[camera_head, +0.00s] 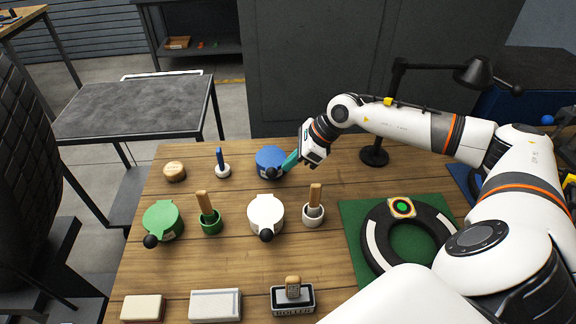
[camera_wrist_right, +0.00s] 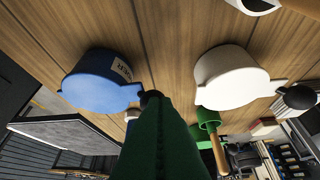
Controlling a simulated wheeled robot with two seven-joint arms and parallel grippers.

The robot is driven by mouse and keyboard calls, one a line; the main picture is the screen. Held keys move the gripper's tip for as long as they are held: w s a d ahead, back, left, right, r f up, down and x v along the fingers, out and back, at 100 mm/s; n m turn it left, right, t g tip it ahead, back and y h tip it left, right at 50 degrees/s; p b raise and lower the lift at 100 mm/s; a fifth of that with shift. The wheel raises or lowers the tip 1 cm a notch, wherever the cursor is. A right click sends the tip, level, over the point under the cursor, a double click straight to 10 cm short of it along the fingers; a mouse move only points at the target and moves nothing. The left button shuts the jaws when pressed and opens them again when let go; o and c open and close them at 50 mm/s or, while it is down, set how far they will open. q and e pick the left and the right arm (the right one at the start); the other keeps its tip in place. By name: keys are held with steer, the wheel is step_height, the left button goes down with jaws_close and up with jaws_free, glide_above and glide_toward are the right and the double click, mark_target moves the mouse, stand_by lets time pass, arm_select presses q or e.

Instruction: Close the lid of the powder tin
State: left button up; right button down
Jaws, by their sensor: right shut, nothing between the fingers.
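Three round tins with black ball knobs stand on the wooden table: a blue tin (camera_head: 271,158), a white tin (camera_head: 266,212) and a green tin (camera_head: 162,219). In the right wrist view, the fingers (camera_wrist_right: 155,110) reach up to a black knob beside the blue tin (camera_wrist_right: 98,84); contact is unclear. The white tin (camera_wrist_right: 232,78) is right of them. My left gripper is out of view.
Brushes stand in a green cup (camera_head: 211,225) and a white cup (camera_head: 313,214). A small blue-handled tool (camera_head: 222,166) and a wooden-topped pot (camera_head: 174,171) are left of the blue tin. A tyre (camera_head: 375,234) lies on a green mat, with a lamp (camera_head: 374,155) behind it.

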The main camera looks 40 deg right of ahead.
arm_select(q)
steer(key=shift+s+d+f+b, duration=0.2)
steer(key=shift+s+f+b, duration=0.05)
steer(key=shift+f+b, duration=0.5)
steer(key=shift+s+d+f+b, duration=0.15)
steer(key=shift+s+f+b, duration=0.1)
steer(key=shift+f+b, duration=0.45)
arm_select(e)
steer(key=s+v, duration=0.1)
steer(key=v, duration=1)
